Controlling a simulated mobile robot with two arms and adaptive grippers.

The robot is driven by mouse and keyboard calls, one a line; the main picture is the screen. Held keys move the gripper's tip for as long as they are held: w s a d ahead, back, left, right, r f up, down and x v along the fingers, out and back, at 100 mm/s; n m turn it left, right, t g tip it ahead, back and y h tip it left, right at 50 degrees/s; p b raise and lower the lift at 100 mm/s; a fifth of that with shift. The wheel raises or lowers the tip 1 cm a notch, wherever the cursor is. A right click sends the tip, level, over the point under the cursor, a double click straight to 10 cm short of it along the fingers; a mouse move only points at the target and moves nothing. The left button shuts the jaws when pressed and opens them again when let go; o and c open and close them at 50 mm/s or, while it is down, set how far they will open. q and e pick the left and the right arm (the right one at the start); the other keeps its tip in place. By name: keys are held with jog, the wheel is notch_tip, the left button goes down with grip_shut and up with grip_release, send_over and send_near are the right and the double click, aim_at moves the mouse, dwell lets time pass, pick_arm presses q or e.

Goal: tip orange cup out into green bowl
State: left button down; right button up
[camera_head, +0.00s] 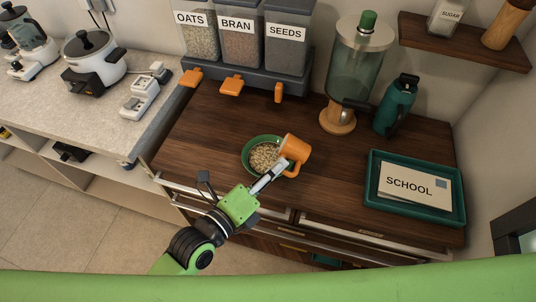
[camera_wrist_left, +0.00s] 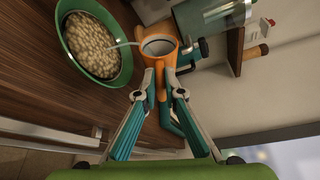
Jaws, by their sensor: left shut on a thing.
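The orange cup (camera_head: 297,148) is tilted at the right rim of the green bowl (camera_head: 249,146), its mouth towards the bowl. My left gripper (camera_head: 280,168) is shut on the cup. In the left wrist view the cup (camera_wrist_left: 159,68) sits between the fingertips (camera_wrist_left: 160,93). A thin pale stream (camera_wrist_left: 124,44) runs from its mouth to the bowl (camera_wrist_left: 69,57). The bowl stands upright on the wooden counter and holds pale beige pieces. How much is left inside the cup is hard to tell. My right gripper is not in view.
Dispensers marked OATS (camera_head: 199,42), BRAN (camera_head: 240,46) and SEEDS (camera_head: 287,49) stand behind. A glass dispenser (camera_head: 353,70), a teal jug (camera_head: 394,104) and a teal tray (camera_head: 414,209) with a SCHOOL card stand right. The wooden counter (camera_head: 338,184) is clear between bowl and tray.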

pick_arm(q)
jog(key=shift+b, duration=0.35)
jog(key=shift+w+a+f+n+h+b, duration=0.2)
jog(key=shift+a+f+n+b, duration=0.1)
jog(key=shift+a+n+b, duration=0.3)
jog(key=shift+w+a+f+n+h+b, duration=0.2)
jog(key=shift+a+f+n+b, duration=0.15)
jog(key=shift+b, duration=0.35)
jog(key=shift+a+r+n+t+h+b, duration=0.1)
jog(key=shift+a+n+t+h+b, duration=0.1)
jog(key=shift+n+b, duration=0.25)
jog(key=shift+a+n+t+h+b, duration=0.1)
jog(key=shift+n+t+b, duration=0.1)
jog(key=shift+n+b, duration=0.25)
dwell(0.9)
